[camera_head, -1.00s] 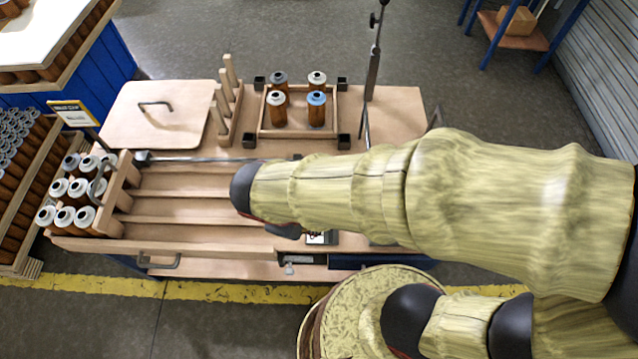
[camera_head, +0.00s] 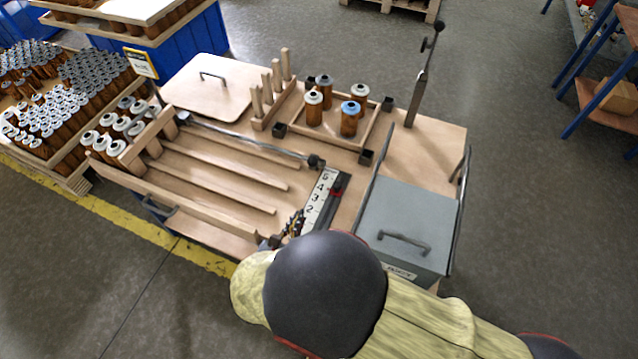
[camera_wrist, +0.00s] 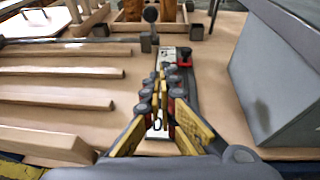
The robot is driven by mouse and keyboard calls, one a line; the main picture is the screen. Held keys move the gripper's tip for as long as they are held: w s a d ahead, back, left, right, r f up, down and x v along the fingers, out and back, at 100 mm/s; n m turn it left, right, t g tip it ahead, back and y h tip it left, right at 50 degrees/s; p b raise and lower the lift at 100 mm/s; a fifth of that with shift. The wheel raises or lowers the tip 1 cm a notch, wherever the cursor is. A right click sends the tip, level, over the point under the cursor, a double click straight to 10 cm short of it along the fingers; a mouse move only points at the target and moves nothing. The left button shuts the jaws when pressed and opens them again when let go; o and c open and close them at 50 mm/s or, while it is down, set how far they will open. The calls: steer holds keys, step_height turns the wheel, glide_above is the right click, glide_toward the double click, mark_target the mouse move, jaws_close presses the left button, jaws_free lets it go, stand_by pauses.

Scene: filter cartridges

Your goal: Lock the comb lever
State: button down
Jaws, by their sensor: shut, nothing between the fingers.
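A grey metal rod (camera_head: 245,140) runs along the far side of the wooden comb-like slats (camera_head: 225,165) and ends in a black knob (camera_head: 316,161). In the wrist view a round black knob (camera_wrist: 150,14) stands above a dark block beyond my fingers. A tall upright post with a black-ended handle (camera_head: 418,95) stands at the back right. I cannot tell for sure which is the comb lever. My gripper (camera_wrist: 161,72) is shut and empty over the numbered scale (camera_head: 320,195), short of the knob. In the head view my arm partly hides it.
A red marker (camera_head: 336,190) sits on the dark rail beside the scale. A grey lidded box (camera_head: 405,225) stands close to the right. Capped brown cartridges stand in a wooden frame (camera_head: 295,139) behind and in a rack at left. The slat lanes are empty.

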mark_target(317, 162)
steer(key=shift+w+a+r+n+y, duration=0.3)
steer(key=shift+a+r+n, duration=0.25)
steer(key=shift+r+n, duration=0.05)
steer(key=shift+w, duration=0.15)
steer(key=b+x, duration=0.3)
steer(key=x, duration=0.6)
steer(key=shift+w+d+f, duration=0.1)
steer(key=shift+w+d, duration=0.05)
steer(key=shift+w, duration=0.1)
steer(key=w, duration=0.1)
steer(key=w+r+b, duration=0.1)
steer(key=w+r, duration=0.1)
steer(key=shift+w+d, duration=0.25)
steer(key=shift+w, duration=0.15)
steer(key=shift+r, duration=0.2)
